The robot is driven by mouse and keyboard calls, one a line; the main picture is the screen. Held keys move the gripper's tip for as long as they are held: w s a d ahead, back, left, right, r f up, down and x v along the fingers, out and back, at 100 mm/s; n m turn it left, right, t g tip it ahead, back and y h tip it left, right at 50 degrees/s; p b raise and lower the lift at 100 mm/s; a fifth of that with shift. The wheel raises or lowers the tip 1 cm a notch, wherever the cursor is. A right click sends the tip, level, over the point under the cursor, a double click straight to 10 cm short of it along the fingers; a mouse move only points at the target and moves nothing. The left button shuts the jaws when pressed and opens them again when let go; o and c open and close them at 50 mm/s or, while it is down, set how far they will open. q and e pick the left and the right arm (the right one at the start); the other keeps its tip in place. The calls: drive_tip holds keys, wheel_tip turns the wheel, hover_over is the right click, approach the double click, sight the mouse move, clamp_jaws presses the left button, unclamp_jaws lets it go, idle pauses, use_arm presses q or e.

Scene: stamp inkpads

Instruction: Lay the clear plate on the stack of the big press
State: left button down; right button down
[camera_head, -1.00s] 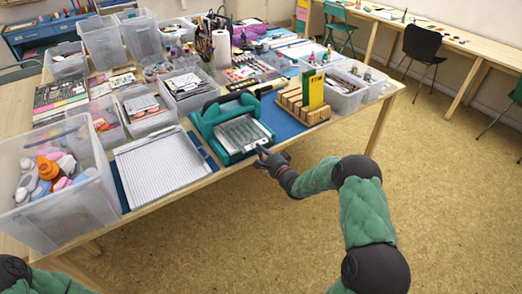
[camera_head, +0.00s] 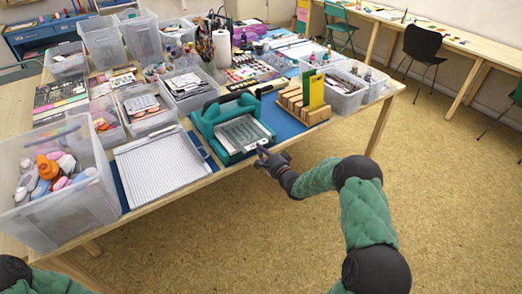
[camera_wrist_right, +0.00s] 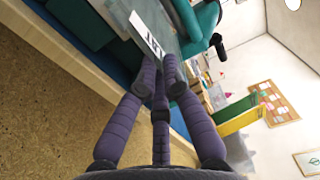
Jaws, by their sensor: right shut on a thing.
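The big press (camera_head: 208,122) is teal with a dark handle and stands near the table's front edge. The clear plate (camera_head: 243,132) is over the bed of the press, inside its frame. Its white marked strip (camera_wrist_right: 150,35) shows in the right wrist view. My right gripper (camera_head: 263,155) is at the plate's front edge, shut on it; its fingertips (camera_wrist_right: 163,75) close on the plate beside the strip. I cannot tell whether the plate touches the stack below it. My left gripper is not in view.
A white ruled board (camera_head: 160,165) lies left of the press. A wooden block rack (camera_head: 302,105) with a yellow card (camera_head: 316,90) stands to the right. A clear bin of bottles (camera_head: 75,205) is at the front left. The floor before the table is clear.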

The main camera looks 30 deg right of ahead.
drive_tip(key=shift+f, duration=0.25)
idle(0.4)
drive_tip(key=c, duration=1.3)
unclamp_jaws()
drive_tip(key=shift+s, duration=0.15)
drive_tip(key=s+p, duration=0.1)
drive_tip(key=s, duration=0.3)
drive_tip(key=shift+s+d, duration=0.15)
drive_tip(key=shift+s, duration=0.2)
drive_tip(key=shift+s, duration=0.1)
